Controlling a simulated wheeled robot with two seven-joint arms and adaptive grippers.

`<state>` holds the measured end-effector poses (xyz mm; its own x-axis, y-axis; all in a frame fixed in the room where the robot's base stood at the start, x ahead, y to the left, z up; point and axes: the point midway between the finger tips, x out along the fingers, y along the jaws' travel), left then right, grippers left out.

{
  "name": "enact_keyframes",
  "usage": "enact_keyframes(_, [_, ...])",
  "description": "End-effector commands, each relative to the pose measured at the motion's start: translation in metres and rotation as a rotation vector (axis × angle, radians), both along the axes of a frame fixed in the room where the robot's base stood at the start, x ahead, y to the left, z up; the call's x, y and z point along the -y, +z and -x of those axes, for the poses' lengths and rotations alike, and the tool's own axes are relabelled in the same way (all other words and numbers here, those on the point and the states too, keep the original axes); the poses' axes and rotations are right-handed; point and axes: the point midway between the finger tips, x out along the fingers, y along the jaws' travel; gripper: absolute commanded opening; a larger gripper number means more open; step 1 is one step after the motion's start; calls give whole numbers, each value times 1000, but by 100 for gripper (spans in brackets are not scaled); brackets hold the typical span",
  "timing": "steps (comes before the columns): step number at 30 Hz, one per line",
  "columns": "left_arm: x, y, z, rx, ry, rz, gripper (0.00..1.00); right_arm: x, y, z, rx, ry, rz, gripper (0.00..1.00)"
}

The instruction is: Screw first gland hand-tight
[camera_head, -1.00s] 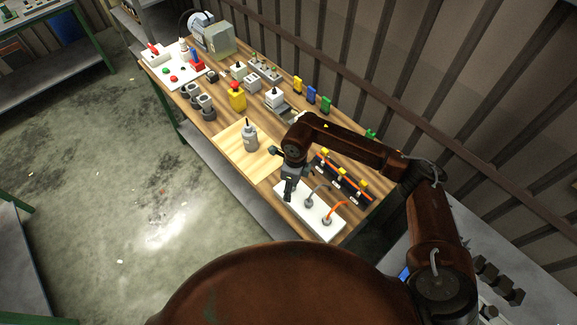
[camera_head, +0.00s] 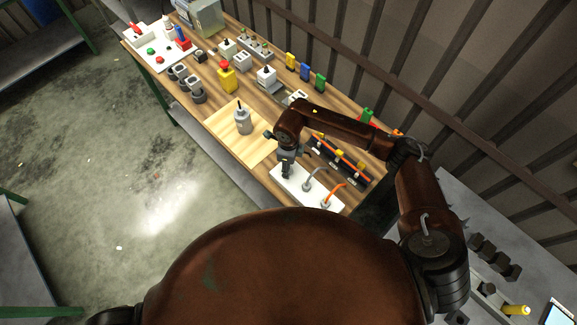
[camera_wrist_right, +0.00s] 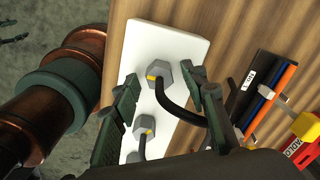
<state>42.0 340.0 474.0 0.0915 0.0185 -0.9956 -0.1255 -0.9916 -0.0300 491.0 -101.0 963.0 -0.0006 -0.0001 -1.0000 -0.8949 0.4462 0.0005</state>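A white plate (camera_head: 281,176) lies on the near right end of the wooden bench; it also shows in the right wrist view (camera_wrist_right: 175,45). Grey hex glands stand in a row on it. The end gland (camera_wrist_right: 158,74) has a yellow mark and a black cable (camera_wrist_right: 178,109) curving out. A second gland (camera_wrist_right: 144,128) sits below it in that view. In the head view, glands with a grey cable (camera_head: 308,184) and an orange cable (camera_head: 328,201) show. My right gripper (camera_head: 286,176) is over the end gland, its fingers (camera_wrist_right: 165,80) apart on either side, not visibly touching it. My left gripper is out of view.
A black rack with coloured wires (camera_head: 340,160) stands just right of the plate. A grey bottle-like part (camera_head: 243,122) stands on a pale board (camera_head: 228,138). A yellow block with a red top (camera_head: 227,77) is farther back. A railing runs behind the bench.

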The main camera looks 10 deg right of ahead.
Motion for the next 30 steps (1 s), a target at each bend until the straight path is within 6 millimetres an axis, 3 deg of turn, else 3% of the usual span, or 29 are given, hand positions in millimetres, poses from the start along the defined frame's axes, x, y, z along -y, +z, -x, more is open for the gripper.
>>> enact_keyframes(12, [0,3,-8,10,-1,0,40,0,-12,0,0,1,1,40])
enact_keyframes(30, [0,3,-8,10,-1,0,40,0,-11,0,0,1,0,0])
